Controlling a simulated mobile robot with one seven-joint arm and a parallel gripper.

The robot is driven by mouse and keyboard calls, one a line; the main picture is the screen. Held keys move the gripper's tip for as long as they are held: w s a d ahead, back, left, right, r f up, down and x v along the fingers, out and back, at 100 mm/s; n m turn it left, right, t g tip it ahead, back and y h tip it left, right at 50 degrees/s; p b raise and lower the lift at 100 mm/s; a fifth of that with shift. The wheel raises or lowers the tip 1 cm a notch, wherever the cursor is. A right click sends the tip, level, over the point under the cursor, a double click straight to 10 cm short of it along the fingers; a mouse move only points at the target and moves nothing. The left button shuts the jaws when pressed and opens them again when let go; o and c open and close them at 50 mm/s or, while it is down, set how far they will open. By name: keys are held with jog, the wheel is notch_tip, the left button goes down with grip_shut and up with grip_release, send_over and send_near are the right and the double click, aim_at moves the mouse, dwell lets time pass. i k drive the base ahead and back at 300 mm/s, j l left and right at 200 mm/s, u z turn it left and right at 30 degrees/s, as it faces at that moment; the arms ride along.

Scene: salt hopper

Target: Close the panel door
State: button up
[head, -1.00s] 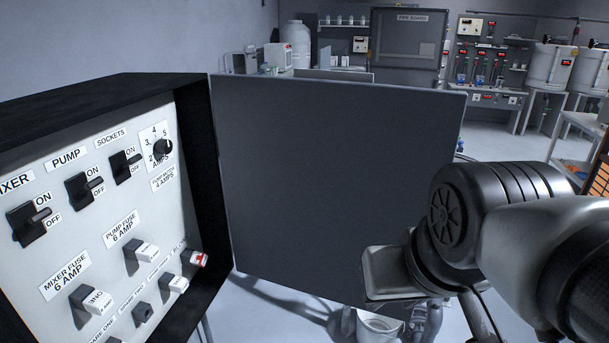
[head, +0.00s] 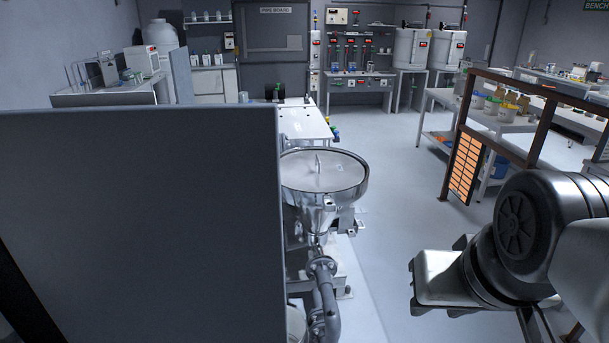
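The panel door (head: 140,220) is a flat dark grey sheet filling the lower left of the head view. It stands open, swung out from the panel. Of the panel itself, only a dark edge (head: 22,295) seems to show at the far left; its switches and fuses are out of view. My arm comes in from the lower right.
A round steel hopper (head: 322,175) with pipework stands just right of and beyond the door. Brown railing posts (head: 461,130) and a shelf table (head: 490,120) stand at the right. Clear floor (head: 390,190) lies between hopper and railing.

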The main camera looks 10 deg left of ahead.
aim_at(131, 218)
jog(key=i+l+z, duration=0.2)
jog(key=z, duration=0.25)
jog(key=i+l+z, duration=0.25)
jog(key=z, duration=0.2)
jog(key=i+l+z, duration=0.2)
jog(key=z, duration=0.25)
jog(key=i+u, duration=0.35)
jog(key=i+l+u, duration=0.2)
jog(key=i+u, duration=0.15)
jog(key=i+l+u, duration=0.2)
jog(key=u, duration=0.15)
jog(key=i+u, duration=0.15)
jog(key=u, duration=0.3)
jog(key=i+u, duration=0.15)
jog(key=u, duration=0.3)
jog(key=i+l+u, duration=0.1)
jog(key=u, duration=0.35)
jog(key=i+l+u, duration=0.1)
jog(key=u, duration=0.35)
jog(key=l+u, duration=0.3)
jog(key=u, duration=0.15)
jog(key=i+l+u, duration=0.1)
jog(key=u, duration=0.35)
jog(key=l+u, duration=0.3)
jog(key=u, duration=0.15)
jog(key=l+u, duration=1.1)
jog(key=j, duration=0.1)
